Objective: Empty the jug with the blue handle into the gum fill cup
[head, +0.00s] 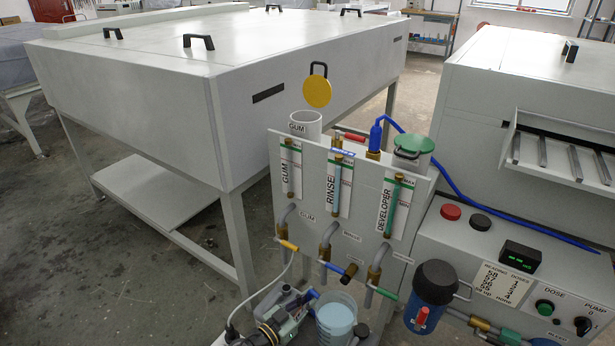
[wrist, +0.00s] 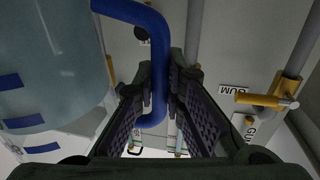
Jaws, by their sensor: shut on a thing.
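The jug (head: 336,322) with light blue liquid in it is at the bottom of the head view, upright below the panel. In the wrist view its translucent wall with blue marks (wrist: 45,60) fills the left side. My gripper (wrist: 168,95) is shut on its blue handle (wrist: 152,50), one finger on each side. In the head view my gripper (head: 303,299) is at the jug's left. What supports the jug's base is hidden. The gum fill cup (head: 305,121), a white open-topped cylinder marked GUM, stands higher, at the panel's upper left. A yellow disc (head: 317,92) with a black handle shows above and apart from it.
The panel (head: 315,190) carries gum, rinse and developer gauges, with pipes and valves (head: 328,252) above the jug. A green-lidded cup (head: 412,146) and blue hose (head: 480,205) are to the right. A blue filter housing (head: 434,285) stands right of the jug. A large grey machine (head: 220,85) is behind.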

